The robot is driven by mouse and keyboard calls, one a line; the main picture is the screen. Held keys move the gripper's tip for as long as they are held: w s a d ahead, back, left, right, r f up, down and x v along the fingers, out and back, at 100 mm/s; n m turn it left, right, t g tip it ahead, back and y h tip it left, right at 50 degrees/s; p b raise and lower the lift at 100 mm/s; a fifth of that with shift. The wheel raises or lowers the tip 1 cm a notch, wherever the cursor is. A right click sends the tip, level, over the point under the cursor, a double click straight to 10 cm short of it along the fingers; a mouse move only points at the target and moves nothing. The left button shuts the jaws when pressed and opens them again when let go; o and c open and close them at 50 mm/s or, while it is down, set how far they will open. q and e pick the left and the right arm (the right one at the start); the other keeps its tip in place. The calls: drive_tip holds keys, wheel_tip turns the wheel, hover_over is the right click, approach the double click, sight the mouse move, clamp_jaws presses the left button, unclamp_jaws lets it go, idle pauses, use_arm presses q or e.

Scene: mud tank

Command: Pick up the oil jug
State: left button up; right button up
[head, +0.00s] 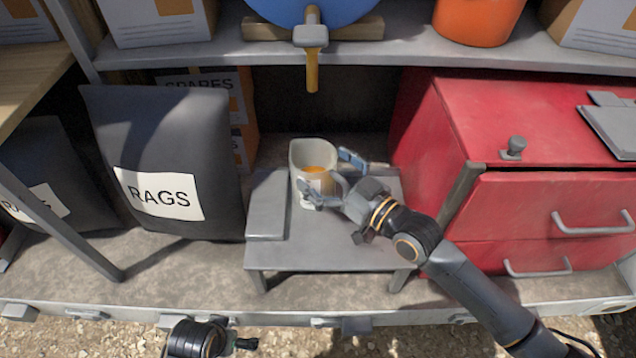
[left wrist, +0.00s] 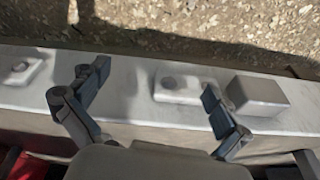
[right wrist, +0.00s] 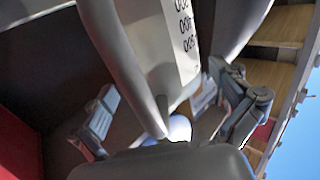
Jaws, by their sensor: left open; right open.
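The oil jug (head: 300,157) is a pale grey open jug with orange liquid inside. It stands upright on a low grey stand (head: 320,255) below a tap. My right gripper (head: 332,175) is open at the jug's right side, with one finger towards the back and one towards the front. In the right wrist view the jug (right wrist: 150,45), with printed marks, and its handle lie between the open fingers; I cannot tell whether they touch. My left gripper (left wrist: 148,95) is open and empty; in the head view only part of that arm shows at the bottom edge.
A blue drum's tap (head: 311,38) with a yellow-orange strip below it hangs over the jug. A red drawer cabinet (head: 510,195) stands close on the right. A dark bag marked RAGS (head: 165,130) stands on the left. A shelf (head: 400,50) runs above.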

drive_tip(key=shift+c, duration=0.4)
drive_tip(key=c, duration=1.4)
drive_tip(key=shift+r, duration=0.1)
drive_tip(key=shift+c, duration=1)
drive_tip(key=shift+r, duration=0.1)
